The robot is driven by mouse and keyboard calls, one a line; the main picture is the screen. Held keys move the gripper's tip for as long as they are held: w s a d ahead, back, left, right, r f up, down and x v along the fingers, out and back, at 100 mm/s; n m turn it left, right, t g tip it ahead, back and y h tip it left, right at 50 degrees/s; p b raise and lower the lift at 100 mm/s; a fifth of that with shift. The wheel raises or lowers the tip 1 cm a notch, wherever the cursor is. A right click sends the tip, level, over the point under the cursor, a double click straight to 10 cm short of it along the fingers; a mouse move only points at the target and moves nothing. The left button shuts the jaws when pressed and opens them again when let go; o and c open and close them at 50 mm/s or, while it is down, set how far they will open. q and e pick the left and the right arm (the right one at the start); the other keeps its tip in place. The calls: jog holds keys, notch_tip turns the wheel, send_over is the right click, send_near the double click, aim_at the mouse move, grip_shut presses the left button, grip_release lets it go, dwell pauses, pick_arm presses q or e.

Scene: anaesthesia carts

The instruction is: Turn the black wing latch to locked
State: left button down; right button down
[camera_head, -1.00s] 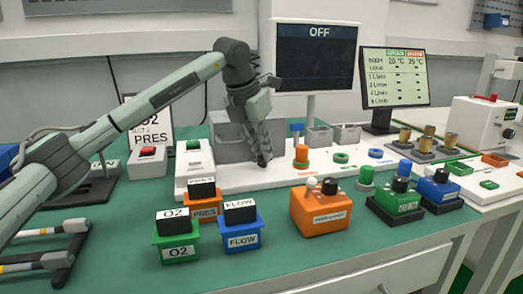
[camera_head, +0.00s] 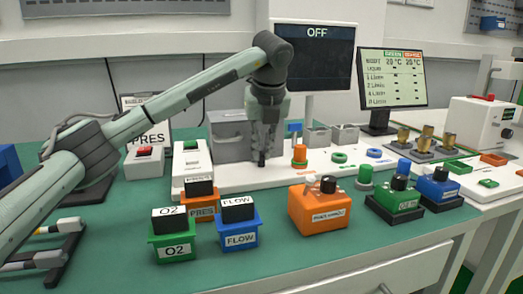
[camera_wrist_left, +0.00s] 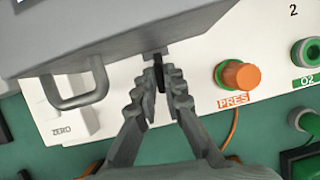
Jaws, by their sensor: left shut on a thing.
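The black wing latch (camera_wrist_left: 159,72) shows in the left wrist view as a narrow dark piece at the front lower edge of the grey box (camera_wrist_left: 135,38). My left gripper (camera_wrist_left: 161,92) has its two fingers closed on the latch, one on each side. In the head view, the same gripper (camera_head: 262,160) points straight down at the right front of the grey box (camera_head: 229,130). The latch is hidden behind the fingers there, so its exact angle is hard to tell. My right gripper is in neither view.
The orange PRES connector (camera_wrist_left: 238,75) stands close right of the gripper. A handle (camera_wrist_left: 80,90) sticks out from the box on the left. Labelled O2 (camera_head: 175,246), FLOW (camera_head: 238,235) and orange (camera_head: 320,211) blocks stand in front. A screen reading OFF (camera_head: 315,60) stands behind.

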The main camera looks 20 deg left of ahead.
pick_arm(q)
jog(key=shift+n, duration=0.6)
jog(key=c, duration=1.9)
grip_release()
jog(key=v, duration=1.2)
jog(key=shift+d, duration=0.25)
jog(key=shift+w, duration=0.1)
